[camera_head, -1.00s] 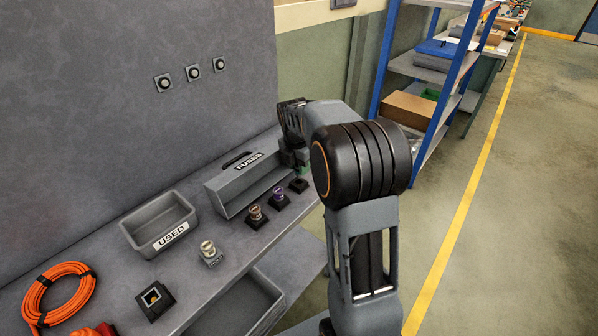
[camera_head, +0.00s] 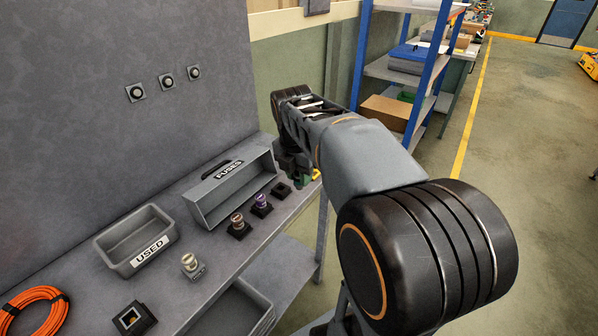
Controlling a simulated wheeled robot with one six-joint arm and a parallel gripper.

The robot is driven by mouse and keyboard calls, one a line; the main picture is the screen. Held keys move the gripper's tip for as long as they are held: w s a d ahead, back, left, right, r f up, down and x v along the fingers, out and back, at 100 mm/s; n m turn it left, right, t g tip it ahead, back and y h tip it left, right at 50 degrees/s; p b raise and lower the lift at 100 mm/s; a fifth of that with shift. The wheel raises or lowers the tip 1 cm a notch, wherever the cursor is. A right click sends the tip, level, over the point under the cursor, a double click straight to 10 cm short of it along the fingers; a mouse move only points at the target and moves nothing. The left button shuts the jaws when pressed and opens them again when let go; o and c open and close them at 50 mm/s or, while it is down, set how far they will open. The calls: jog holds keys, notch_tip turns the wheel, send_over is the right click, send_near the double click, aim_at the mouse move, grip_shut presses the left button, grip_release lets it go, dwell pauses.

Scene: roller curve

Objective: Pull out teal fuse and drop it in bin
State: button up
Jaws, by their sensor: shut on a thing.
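My gripper (camera_head: 300,174) is at the right end of the bench, mostly hidden by my own arm. A small bit of green-teal, the teal fuse (camera_head: 303,181), shows at its tips; the jaws are shut on it. The fuse is above the bench and to the right of an empty-looking black socket (camera_head: 281,190). The grey bin labelled USED (camera_head: 112,256) stands at the left on the bench and looks empty.
A purple fuse (camera_head: 262,201) and a brown fuse (camera_head: 238,222) stand in black sockets. A pale fuse (camera_head: 190,262) stands nearer the bin. A grey FUSES box (camera_head: 226,181) is behind them. An orange cable (camera_head: 35,312) and another black socket (camera_head: 133,319) are front left.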

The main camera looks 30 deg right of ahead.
jog(key=shift+w+d+f+p, duration=0.1)
jog(key=shift+w+f+p, duration=0.15)
jog(key=shift+w+f, duration=1.2)
jog(key=shift+w+d+f+p, duration=0.15)
jog(key=shift+w+f, duration=0.55)
jog(key=shift+w, duration=1.45)
jog(key=shift+w+d+f+p, duration=0.1)
jog(key=shift+w+f+p, duration=0.2)
jog(key=shift+w+f, duration=1.15)
jog(key=shift+w+r, duration=0.35)
